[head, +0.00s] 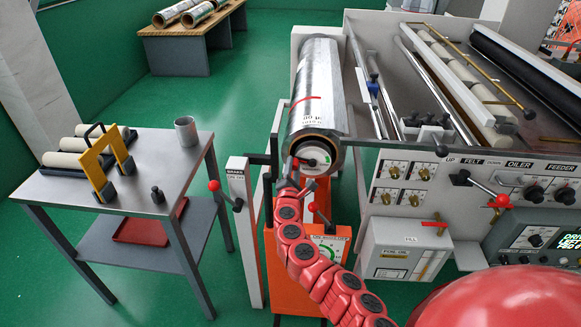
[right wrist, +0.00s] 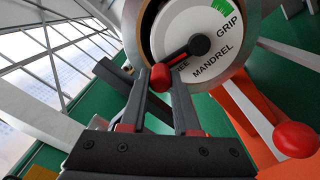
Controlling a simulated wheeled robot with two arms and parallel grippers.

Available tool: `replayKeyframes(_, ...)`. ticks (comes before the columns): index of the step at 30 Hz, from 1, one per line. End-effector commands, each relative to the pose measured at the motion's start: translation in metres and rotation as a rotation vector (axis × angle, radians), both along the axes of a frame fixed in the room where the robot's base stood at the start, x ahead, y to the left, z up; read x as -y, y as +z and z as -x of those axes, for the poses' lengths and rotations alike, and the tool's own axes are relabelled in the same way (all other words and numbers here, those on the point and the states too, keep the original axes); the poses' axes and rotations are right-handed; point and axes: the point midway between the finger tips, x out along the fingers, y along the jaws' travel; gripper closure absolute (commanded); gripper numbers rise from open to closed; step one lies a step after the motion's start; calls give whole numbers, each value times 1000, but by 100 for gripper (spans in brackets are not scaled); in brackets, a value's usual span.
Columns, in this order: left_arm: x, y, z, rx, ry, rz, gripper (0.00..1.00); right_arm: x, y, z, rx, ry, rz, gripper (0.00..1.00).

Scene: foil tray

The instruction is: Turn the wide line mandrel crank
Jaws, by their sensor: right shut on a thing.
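The mandrel crank is a short black arm with a red knob (right wrist: 161,78) on a white dial (right wrist: 185,22) at the end of the wide foil roll (head: 318,95). The dial reads GRIP beside a green mark, MANDREL, and a label ending in "EE" partly hidden by the crank. The crank points down and left, near that label. My right gripper (head: 292,170) is at the roll's near end. In the right wrist view, its two fingers (right wrist: 160,82) are shut on the red knob. My left gripper is not in view.
A brake post (head: 240,205) with a red-knobbed lever stands left of the roll. An orange stand (head: 293,270) with another red knob (head: 313,207) is below it. The machine panel (head: 420,180) is to the right, and a metal table (head: 75,185) to the left.

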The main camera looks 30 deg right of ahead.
Motion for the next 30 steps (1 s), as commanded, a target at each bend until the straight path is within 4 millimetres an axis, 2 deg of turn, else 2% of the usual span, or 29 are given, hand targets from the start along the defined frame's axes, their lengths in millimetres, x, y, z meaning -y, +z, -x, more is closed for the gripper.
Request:
replayKeyframes(1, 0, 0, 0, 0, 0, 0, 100, 5, -2, 2, -4, -12, 0, 100)
replayKeyframes(27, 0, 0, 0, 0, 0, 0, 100, 5, -2, 2, -3, -12, -1, 100)
replayKeyframes(28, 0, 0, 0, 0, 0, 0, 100, 5, -2, 2, -3, -12, -1, 65)
replayKeyframes(30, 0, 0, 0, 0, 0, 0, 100, 5, -2, 2, -3, -11, -1, 52)
